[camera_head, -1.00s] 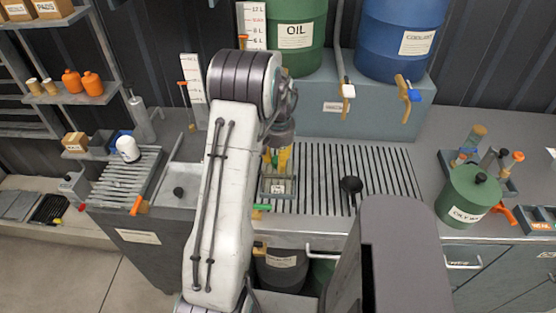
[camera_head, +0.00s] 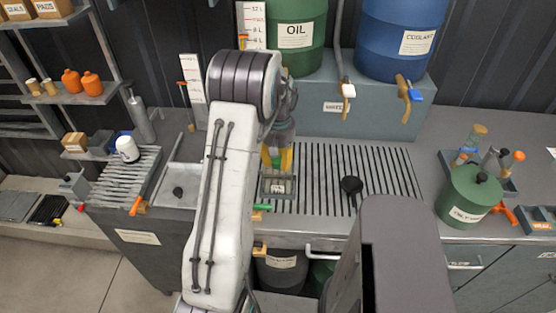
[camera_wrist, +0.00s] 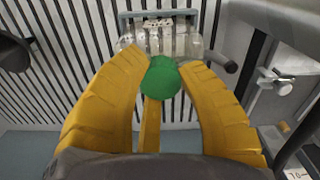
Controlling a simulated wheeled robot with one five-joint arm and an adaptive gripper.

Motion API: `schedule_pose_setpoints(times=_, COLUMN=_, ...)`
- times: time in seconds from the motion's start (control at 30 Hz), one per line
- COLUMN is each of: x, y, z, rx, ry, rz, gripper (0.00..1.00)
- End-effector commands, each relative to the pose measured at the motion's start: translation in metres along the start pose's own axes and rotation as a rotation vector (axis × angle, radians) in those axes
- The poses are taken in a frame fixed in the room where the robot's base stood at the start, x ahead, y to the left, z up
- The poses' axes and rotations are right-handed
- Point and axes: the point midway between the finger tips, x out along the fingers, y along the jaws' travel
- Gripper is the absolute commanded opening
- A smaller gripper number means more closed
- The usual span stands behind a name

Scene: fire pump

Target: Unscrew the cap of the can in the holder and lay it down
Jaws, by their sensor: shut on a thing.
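My gripper (camera_wrist: 162,72) has yellow fingers closed around a round green cap (camera_wrist: 160,82) in the wrist view. Behind the cap, a clear container (camera_wrist: 160,38) sits inside a grey holder frame (camera_wrist: 128,20); I take it for the can, though the cap and fingers hide part of it. I cannot tell whether the cap is still threaded on. In the head view my gripper (camera_head: 279,158) points down over the grey holder (camera_head: 264,188) on the slotted drain top, and the arm hides part of it.
A green can (camera_head: 468,197) stands farther right. The oil drum (camera_head: 297,35) and coolant drum (camera_head: 400,40) are behind. Slotted surface between holder and green can is mostly free.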

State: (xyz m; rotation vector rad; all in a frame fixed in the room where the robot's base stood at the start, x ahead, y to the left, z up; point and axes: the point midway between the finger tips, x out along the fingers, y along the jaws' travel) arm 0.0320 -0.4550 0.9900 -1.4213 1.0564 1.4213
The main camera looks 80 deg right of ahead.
Motion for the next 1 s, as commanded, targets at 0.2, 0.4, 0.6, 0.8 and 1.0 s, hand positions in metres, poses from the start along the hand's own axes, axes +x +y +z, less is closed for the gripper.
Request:
schedule_pose_setpoints(times=0.2, x=0.0004, y=0.0001, z=0.0000, rx=-0.056, ry=0.000, rz=0.000, gripper=0.06)
schedule_pose_setpoints(times=0.4, x=0.0003, y=0.0003, z=-0.0002, rx=-0.253, ry=0.001, rz=0.000, gripper=0.06)
schedule_pose_setpoints(times=0.6, x=-0.0004, y=0.0003, z=-0.0002, rx=-0.337, ry=0.000, rz=0.000, gripper=0.06)
schedule_pose_setpoints(times=0.8, x=-0.0024, y=0.0003, z=-0.0002, rx=-0.334, ry=0.000, rz=0.000, gripper=0.06)
schedule_pose_setpoints(times=1.0, x=-0.0073, y=0.0003, z=-0.0003, rx=-0.333, ry=0.000, rz=0.000, gripper=0.06)
